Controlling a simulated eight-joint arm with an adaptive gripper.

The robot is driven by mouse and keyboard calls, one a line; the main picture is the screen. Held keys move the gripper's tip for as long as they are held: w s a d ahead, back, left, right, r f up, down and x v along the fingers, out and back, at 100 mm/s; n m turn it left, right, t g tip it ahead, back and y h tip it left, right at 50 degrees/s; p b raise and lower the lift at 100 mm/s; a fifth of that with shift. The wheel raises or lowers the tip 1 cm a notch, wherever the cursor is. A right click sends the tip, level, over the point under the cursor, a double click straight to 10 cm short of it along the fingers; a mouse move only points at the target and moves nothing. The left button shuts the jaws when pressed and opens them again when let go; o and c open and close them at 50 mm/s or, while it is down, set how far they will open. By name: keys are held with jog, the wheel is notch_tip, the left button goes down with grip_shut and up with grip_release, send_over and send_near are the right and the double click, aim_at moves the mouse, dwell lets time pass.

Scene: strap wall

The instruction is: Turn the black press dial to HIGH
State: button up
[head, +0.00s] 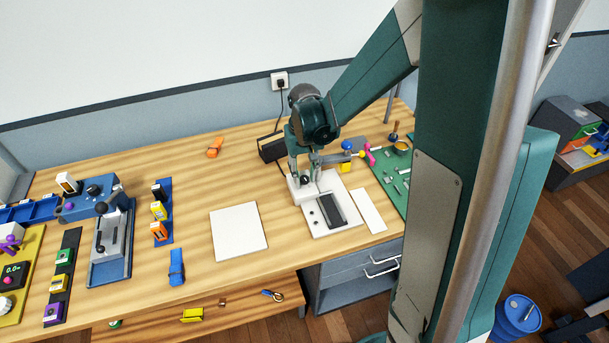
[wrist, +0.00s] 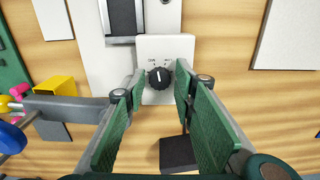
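The black press dial (wrist: 160,78) is a round knob on a pale control box (wrist: 158,45) in the wrist view. Its white mark points roughly up the picture, between two small labels that are too blurred to read surely. My gripper (wrist: 160,88) is open, with one green-padded finger on each side of the dial and a gap to it on both sides. In the head view the dial (head: 305,180) is a small dark spot on the white press, partly hidden by my gripper (head: 304,172), which is close above it.
The press base (head: 350,222) has a dark plate (head: 331,210) beside the dial box. A white sheet (head: 238,232) lies to the left, and a narrow white strip (head: 369,210) to the right. A green board (head: 392,180) with small parts lies further right. A black box (head: 272,148) stands behind.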

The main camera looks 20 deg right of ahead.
jog(key=shift+o, duration=0.5)
jog(key=shift+r, duration=0.15)
notch_tip(320, 180, up, 12)
dwell(0.7)
jog(key=shift+f, duration=0.2)
jog(key=m+p, duration=0.7)
send_over(305, 177)
notch_tip(305, 177, down, 4)
jog(key=shift+a+f, duration=0.1)
dwell(0.3)
jog(key=shift+f+b, duration=0.45)
jog(key=shift+f, duration=3.4)
